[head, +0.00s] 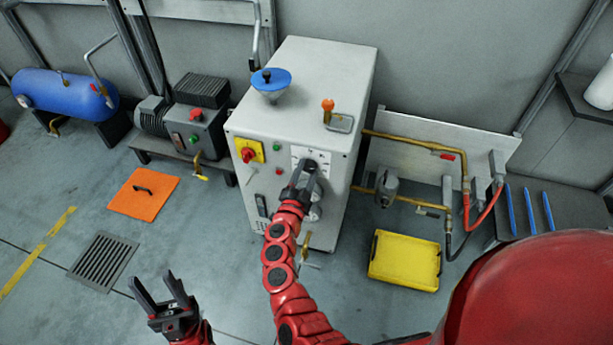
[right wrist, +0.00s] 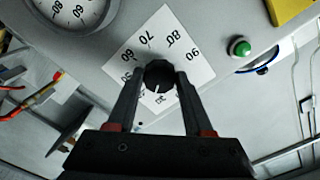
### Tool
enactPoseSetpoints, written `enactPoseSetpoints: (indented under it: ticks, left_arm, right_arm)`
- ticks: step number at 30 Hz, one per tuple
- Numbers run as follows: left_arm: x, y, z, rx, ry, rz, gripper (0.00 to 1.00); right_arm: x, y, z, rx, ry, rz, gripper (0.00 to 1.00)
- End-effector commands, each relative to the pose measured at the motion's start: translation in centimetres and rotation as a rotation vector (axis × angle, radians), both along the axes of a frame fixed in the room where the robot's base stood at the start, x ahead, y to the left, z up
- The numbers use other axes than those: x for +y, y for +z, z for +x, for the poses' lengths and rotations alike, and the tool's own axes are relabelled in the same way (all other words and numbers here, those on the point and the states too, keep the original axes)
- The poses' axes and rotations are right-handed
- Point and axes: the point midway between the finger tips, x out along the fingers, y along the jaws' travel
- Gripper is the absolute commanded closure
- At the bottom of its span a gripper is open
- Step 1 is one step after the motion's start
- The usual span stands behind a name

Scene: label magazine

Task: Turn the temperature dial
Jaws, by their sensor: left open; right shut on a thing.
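The temperature dial (right wrist: 159,75) is a black knob on a white scale plate (right wrist: 188,52) marked with numbers including 60, 70, 80 and 90. The plate also shows on the front of the light grey cabinet (head: 322,72) in the head view. My right gripper (right wrist: 159,82) is shut on the dial, a finger on each side of it. My left gripper (head: 160,290) is open and empty, low at the left over the floor, away from the cabinet.
A red and yellow switch (head: 248,152) and a green button (right wrist: 240,47) sit near the plate. A round gauge (right wrist: 75,12) is close to it. A yellow tray (head: 405,262) lies on the floor at right. An orange plate (head: 144,193) and a grate (head: 103,260) lie at left.

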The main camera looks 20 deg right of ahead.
Motion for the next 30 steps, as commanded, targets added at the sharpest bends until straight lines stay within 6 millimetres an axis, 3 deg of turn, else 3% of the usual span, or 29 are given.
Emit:
enactPoseSetpoints:
  ticks: [30]
  left_arm:
    - [0.0, -9.4, 0.0, 0.0, 0.0, 0.0, 0.5]
  right_arm:
    - [-0.1, -0.2, -0.1, -0.509, -0.005, 0.75, 1.0]
